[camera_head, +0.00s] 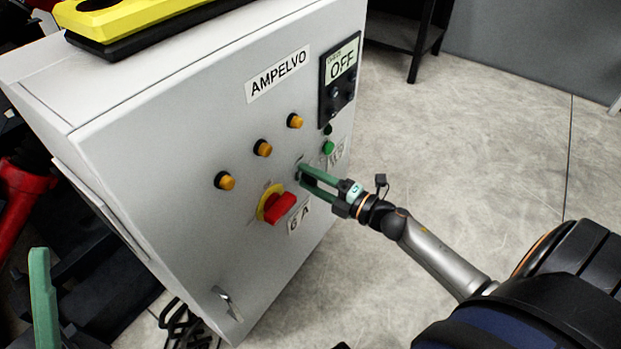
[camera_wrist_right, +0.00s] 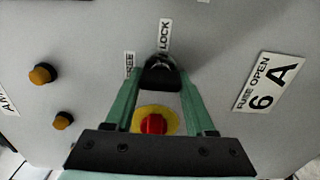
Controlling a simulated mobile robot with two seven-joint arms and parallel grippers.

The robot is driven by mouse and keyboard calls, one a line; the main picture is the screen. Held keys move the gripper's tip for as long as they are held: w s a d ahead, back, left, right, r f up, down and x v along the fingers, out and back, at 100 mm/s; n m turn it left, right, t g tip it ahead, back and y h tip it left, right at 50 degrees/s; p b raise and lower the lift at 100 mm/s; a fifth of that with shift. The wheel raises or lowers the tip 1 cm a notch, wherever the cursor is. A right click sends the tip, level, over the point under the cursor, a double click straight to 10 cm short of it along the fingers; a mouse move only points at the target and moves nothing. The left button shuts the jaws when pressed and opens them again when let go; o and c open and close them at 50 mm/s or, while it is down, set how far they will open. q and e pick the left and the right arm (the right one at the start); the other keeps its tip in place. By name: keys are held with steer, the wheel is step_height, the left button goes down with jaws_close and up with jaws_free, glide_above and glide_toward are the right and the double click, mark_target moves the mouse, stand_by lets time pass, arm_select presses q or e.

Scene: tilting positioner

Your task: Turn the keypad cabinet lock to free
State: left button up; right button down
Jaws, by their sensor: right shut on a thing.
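The keypad cabinet (camera_head: 190,120) is a pale grey box with a sloping front. Its lock (camera_wrist_right: 162,74) is a dark knob with a "LOCK" label (camera_wrist_right: 165,34) above it and a "FREE" label (camera_wrist_right: 129,65) to its left in the right wrist view. My right gripper (camera_head: 303,174) has its green fingers on either side of this knob and is shut on it; the fingers also show in the right wrist view (camera_wrist_right: 161,88). Which way the knob points is hard to tell. Of my left gripper, a green finger (camera_head: 42,298) shows at the lower left, away from the cabinet front.
A red rotary switch on a yellow plate (camera_head: 278,207) sits close to the lock. Several orange buttons (camera_head: 263,148), a green button (camera_head: 328,147) and a display reading "OFF" (camera_head: 342,64) are on the front. A latch handle (camera_head: 228,302) sticks out low down.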

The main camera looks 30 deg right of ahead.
steer(key=shift+c, duration=1.2)
jaws_free()
steer(key=shift+s, duration=0.1)
steer(key=p+v, duration=0.2)
steer(key=v, duration=1)
steer(key=shift+s, duration=0.15)
